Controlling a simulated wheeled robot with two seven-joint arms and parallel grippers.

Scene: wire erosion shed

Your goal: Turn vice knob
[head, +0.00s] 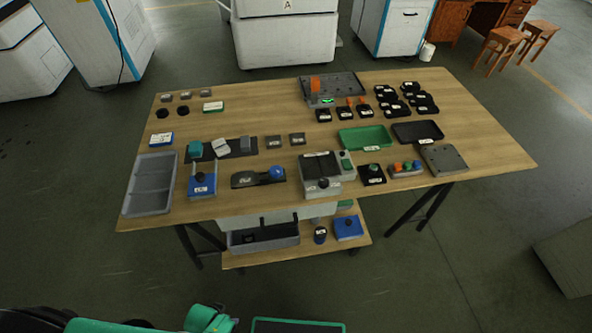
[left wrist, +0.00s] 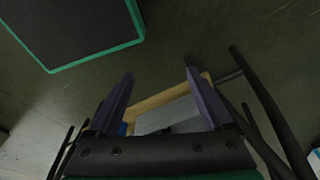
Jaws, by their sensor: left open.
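A blue-and-grey block with a dark round knob (head: 201,177) stands at the front left of the wooden table (head: 500,150); it looks like a vice, but its label is too small to read. A dark base with a blue knob (head: 277,172) and a grey device with a dark front knob (head: 323,183) stand to its right. My left arm shows at the bottom edge of the head view, well short of the table. In the left wrist view my left gripper (left wrist: 162,82) is open, with nothing between its fingers. My right gripper is not in view.
A grey divided tray (head: 149,184) lies at the table's left edge. Green (head: 363,137) and black (head: 416,132) trays and several small parts fill the right and back. A lower shelf (head: 262,257) holds a grey bin (head: 263,237).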

